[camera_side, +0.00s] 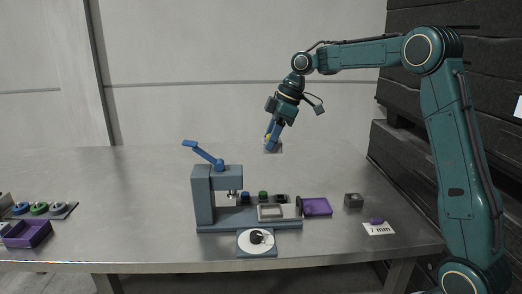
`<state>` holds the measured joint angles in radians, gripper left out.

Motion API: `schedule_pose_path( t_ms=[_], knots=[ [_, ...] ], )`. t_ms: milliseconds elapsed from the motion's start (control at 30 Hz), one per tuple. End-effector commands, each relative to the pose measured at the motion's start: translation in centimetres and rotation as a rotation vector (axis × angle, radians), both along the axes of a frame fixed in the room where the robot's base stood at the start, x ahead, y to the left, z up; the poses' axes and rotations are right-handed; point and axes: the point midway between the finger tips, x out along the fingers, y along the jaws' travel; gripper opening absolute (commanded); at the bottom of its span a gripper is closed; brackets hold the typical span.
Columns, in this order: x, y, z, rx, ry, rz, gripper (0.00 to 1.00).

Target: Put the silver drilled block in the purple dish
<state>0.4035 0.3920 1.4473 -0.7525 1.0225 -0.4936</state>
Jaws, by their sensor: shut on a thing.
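My gripper (272,142) hangs above the back middle of the table, pointing down and slightly tilted. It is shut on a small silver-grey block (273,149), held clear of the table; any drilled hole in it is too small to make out. A purple open dish (27,234) stands at the table's front left edge, far from my gripper. Another purple, square, shallow piece (317,206) sits at the right end of the grey drill-press-like machine (204,196).
The machine has a blue lever (203,151) standing above it and a white dial (257,240) in front. Several coloured rings (39,208) sit left. The back left table is clear.

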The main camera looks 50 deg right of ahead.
Motion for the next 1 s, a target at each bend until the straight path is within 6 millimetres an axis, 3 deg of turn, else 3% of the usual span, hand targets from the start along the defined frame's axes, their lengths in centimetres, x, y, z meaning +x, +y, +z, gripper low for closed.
schedule_pose_path(
  t_ms=[167, 367, 700, 1000],
  knots=[
    [-0.2, -1.2, -1.2, 0.004, 0.003, -0.004, 0.12],
    [-1.2, -4.3, -4.2, 0.011, 0.005, -0.007, 0.12],
    [-4.9, -10.9, -11.3, 0.01, 0.003, -0.012, 0.12],
    [-7.6, -13.7, -14.8, 0.001, 0.001, -0.008, 0.12]
  ],
)
